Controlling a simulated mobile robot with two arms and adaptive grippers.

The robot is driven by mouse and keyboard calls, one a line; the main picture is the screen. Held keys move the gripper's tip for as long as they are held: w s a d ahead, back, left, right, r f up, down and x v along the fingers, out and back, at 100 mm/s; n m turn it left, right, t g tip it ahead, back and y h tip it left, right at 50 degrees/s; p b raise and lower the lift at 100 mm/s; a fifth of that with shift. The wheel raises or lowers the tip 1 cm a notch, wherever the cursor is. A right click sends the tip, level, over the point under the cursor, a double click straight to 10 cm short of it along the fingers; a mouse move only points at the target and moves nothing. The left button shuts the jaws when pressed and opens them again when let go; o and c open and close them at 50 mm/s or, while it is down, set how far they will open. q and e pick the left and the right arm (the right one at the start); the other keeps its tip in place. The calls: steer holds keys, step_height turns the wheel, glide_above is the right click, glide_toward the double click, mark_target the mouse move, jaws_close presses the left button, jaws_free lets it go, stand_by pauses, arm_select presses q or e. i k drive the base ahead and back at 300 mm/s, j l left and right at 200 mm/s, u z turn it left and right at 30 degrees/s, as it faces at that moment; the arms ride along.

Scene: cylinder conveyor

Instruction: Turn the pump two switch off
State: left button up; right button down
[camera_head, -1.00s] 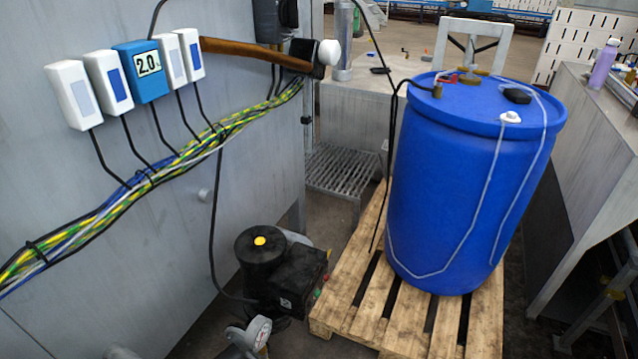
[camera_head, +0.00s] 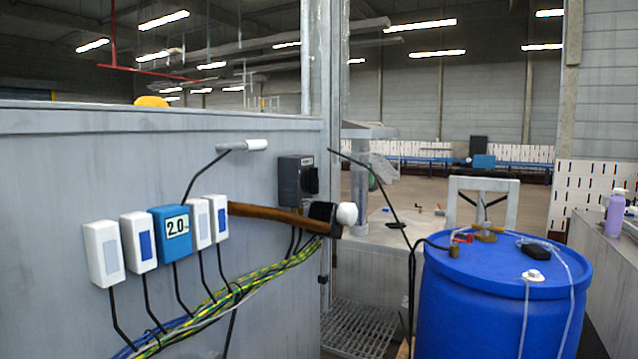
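A row of small boxes is fixed to the grey wall panel (camera_head: 60,200). From the left these are a white box with a pale grey face (camera_head: 103,254), a white box with a blue face (camera_head: 138,242), a blue box showing "2.0" (camera_head: 172,234), a white box with a pale face (camera_head: 200,222) and a white box with a blue face (camera_head: 217,216). A dark grey box with a black knob (camera_head: 297,181) sits further right. I can read no label naming pump two, so I cannot tell which is its switch. Neither gripper shows.
A wooden-handled mallet (camera_head: 275,215) sticks out across the panel at the right. Yellow, green and blue cables (camera_head: 215,307) run below the boxes. A blue drum (camera_head: 500,312) stands at the right, with hoses on top. A metal grating (camera_head: 358,325) lies between panel and drum.

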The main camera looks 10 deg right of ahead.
mark_target(311, 181)
steer(key=i+l+z, duration=0.55)
steer(key=i+l, duration=0.3)
